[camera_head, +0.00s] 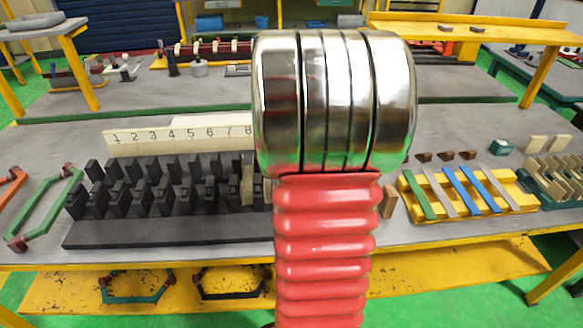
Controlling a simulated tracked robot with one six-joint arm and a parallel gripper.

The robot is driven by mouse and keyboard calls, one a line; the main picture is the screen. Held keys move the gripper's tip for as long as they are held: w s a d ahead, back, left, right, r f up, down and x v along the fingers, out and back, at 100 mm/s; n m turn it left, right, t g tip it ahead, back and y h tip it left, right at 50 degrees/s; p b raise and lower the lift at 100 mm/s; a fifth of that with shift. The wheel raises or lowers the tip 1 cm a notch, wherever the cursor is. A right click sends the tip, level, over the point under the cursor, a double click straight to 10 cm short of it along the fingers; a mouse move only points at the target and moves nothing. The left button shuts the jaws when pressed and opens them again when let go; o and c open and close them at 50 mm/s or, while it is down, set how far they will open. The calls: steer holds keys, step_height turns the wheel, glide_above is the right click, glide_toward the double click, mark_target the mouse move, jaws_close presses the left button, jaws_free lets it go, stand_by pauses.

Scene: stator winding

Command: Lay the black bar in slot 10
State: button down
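The dark slotted stator block (150,230) lies on the bench left of centre, with rows of black teeth (150,199). A pale number strip (180,136) behind it reads 1 to 8. My arm, with a shiny metal joint and red ribbed sleeve, covers the strip beyond 8 and the right end of the block, so slot 10 is hidden. I cannot make out the black bar. A yellow rack (513,190) right of my arm holds green (418,195), grey and blue (459,190) bars. My gripper does not show; it may be behind the arm.
A green angled coil (50,208) lies at the bench's left edge. Small brown blocks (445,156) sit behind the yellow rack. A dark green slotted holder (555,187) stands at the far right. A yellow lower shelf (420,275) runs below the bench.

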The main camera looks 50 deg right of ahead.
steer(key=shift+f, duration=0.1)
stand_by(0.3)
steer(key=c, duration=1.5)
jaws_free()
steer(key=shift+r, duration=0.9)
steer(key=shift+r, duration=3.65)
steer(key=shift+r, duration=0.1)
steer(key=v, duration=1.3)
steer(key=shift+s+a+r, duration=0.1)
steer(key=shift+s+r, duration=0.1)
